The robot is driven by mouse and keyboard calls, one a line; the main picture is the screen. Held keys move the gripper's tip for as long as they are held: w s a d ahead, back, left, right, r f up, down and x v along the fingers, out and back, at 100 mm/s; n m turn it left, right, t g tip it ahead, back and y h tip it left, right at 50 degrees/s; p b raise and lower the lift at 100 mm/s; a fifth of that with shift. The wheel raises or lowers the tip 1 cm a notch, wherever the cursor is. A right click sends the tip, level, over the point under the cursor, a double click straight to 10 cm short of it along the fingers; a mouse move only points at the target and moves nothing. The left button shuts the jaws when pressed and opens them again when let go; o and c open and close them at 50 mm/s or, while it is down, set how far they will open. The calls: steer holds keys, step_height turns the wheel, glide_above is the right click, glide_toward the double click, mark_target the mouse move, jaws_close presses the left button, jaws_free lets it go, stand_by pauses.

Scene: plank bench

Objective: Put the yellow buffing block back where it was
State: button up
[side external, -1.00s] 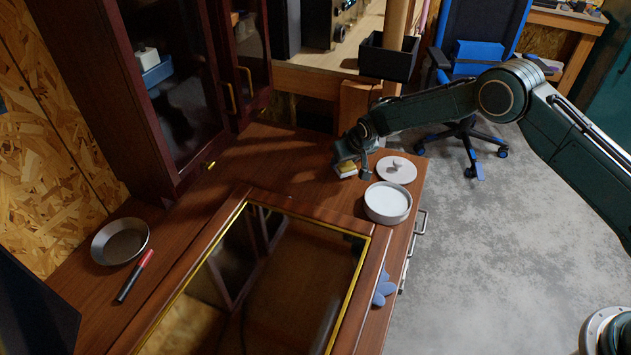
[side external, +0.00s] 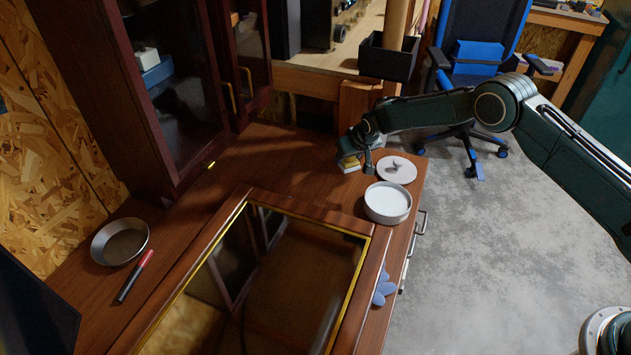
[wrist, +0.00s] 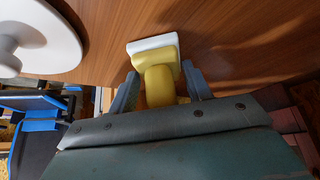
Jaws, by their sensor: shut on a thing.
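The yellow buffing block (side external: 349,162) is at the far end of the wooden bench top, left of the round white disc. In the wrist view the block (wrist: 160,80) has a yellow grip and body with a white layer at its far side. My gripper (side external: 357,163) is shut on it; in the wrist view my two blue-grey fingers (wrist: 160,88) flank the yellow grip. The block is at or just above the bench top; I cannot tell if it touches. My gripper partly hides it in the side view.
A white disc with a small knob (side external: 396,169) and a round white-filled tin (side external: 387,203) lie to the right, near the bench edge. A gold-edged glass panel (side external: 241,210) fills the front. A metal bowl (side external: 119,241) and red-black marker (side external: 135,277) are at left. Bench left of my gripper is clear.

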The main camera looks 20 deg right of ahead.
steer(key=o, duration=1)
steer(key=shift+f, duration=0.1)
steer(key=shift+o, duration=0.2)
steer(key=shift+r, duration=0.2)
steer(key=shift+v, duration=0.85)
steer(key=v, duration=1)
steer(key=shift+s+r, duration=0.15)
steer(key=shift+s, duration=0.05)
steer(key=s+d+r+m+g+h, duration=0.1)
steer(key=s+d+r, duration=0.4)
steer(key=s+r, duration=0.65)
steer(key=s+d+r+m+g, duration=0.1)
steer(key=s+d+r, duration=0.4)
steer(key=s+r, duration=0.7)
steer(key=s+r+n+t+y, duration=0.1)
steer(key=s+n, duration=0.1)
steer(key=s, duration=2.1)
steer(key=shift+d+r+t, duration=0.3)
steer(key=shift+r, duration=0.05)
